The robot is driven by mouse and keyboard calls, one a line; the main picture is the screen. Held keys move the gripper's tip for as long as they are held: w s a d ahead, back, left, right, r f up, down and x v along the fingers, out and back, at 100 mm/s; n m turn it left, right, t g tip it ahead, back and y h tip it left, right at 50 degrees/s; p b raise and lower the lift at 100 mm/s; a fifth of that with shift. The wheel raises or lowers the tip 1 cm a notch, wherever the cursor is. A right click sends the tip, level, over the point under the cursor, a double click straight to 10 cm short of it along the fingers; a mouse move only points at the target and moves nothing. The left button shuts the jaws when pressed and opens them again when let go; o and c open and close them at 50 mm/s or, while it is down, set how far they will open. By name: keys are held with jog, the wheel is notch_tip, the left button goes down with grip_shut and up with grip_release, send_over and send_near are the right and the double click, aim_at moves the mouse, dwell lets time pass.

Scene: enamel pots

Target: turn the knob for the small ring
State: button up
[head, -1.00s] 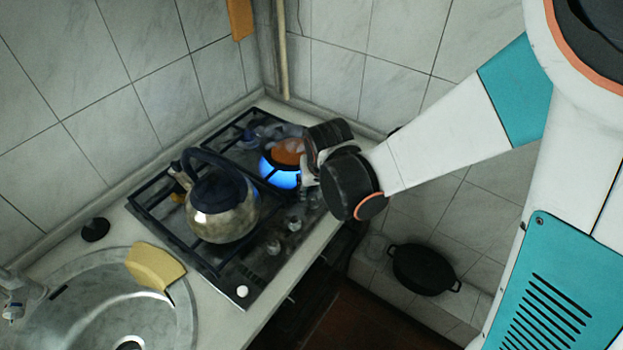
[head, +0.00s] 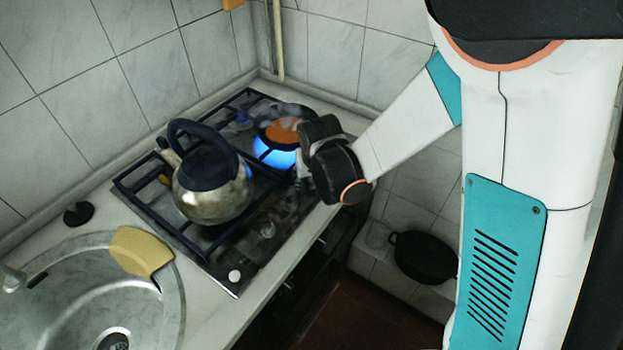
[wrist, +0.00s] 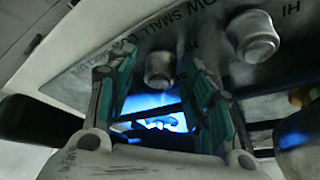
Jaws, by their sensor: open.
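The hob (head: 222,277) has a row of knobs along its front edge. In the wrist view one round metal knob (wrist: 160,70) sits between the fingers of my open gripper (wrist: 160,100), apart from both as far as I can see. A second knob (wrist: 252,35) is to its right, outside the fingers. Printing reading LOW, SMALL and HI runs on the panel; I cannot tell for certain which knob SMALL marks. In the head view my gripper (head: 303,165) is at the hob's right front, its fingertips mostly hidden. A blue flame (head: 270,153) burns beside it.
A pot with orange contents (head: 284,129) stands over the flame. A steel kettle (head: 213,190) is at the hob's front left. A sink (head: 60,310) with a yellow sponge or cloth (head: 140,250) is left. A black pan (head: 423,257) is low at right.

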jog(key=c, duration=1)
jog(key=shift+c, duration=0.2)
